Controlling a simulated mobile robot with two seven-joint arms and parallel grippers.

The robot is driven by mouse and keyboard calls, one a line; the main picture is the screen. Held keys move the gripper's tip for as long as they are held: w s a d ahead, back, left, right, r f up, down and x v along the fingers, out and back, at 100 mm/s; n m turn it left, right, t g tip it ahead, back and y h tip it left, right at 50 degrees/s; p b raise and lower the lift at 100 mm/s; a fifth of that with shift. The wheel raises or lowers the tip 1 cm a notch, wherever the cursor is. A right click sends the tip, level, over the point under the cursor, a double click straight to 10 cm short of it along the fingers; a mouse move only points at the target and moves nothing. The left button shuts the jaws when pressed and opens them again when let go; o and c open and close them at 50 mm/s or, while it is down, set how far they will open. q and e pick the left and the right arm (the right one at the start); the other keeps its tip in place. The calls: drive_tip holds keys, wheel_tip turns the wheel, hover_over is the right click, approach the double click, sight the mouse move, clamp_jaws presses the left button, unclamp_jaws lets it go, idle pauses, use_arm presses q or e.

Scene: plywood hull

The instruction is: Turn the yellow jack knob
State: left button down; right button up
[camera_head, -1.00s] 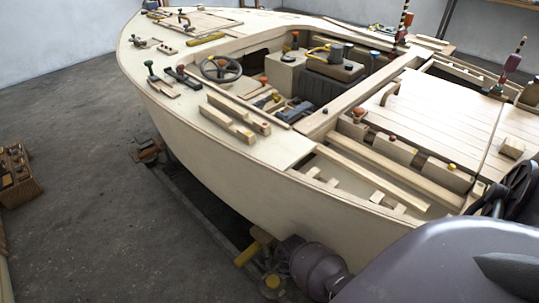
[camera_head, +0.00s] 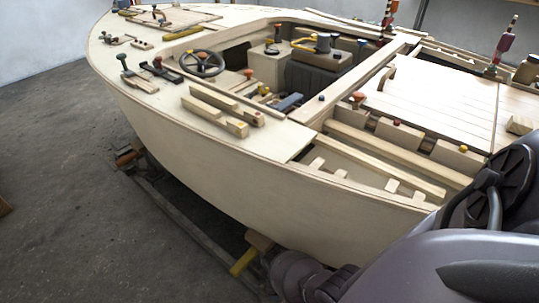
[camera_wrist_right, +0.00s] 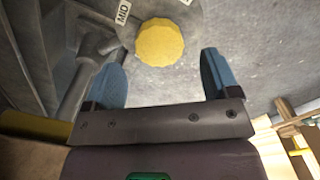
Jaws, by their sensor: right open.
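The yellow jack knob (camera_wrist_right: 159,42) shows in the right wrist view as a round, ridged knob near the top middle. It sits on a grey round plate, with a label reading "MID" (camera_wrist_right: 123,13) to its upper left. My right gripper (camera_wrist_right: 164,55) is open, with blue fingers to the lower left and lower right of the knob. Nothing is held between them. In the head view I cannot make out the knob. My left gripper is not in view.
The plywood boat hull (camera_head: 190,150) fills the middle of the head view, its deck carrying several levers and a steering wheel (camera_head: 201,63). A yellow bar (camera_head: 243,262) lies low beside the hull. A trailer rail (camera_head: 185,218) runs underneath.

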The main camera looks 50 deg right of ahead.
drive_tip(key=f, duration=0.1)
drive_tip(key=f+b, duration=0.1)
drive_tip(key=f, duration=0.1)
drive_tip(key=shift+s+f, duration=0.25)
drive_tip(key=shift+f, duration=0.05)
drive_tip(key=shift+w+f+b, duration=0.25)
drive_tip(key=shift+b, duration=0.25)
drive_tip(key=c, duration=0.9)
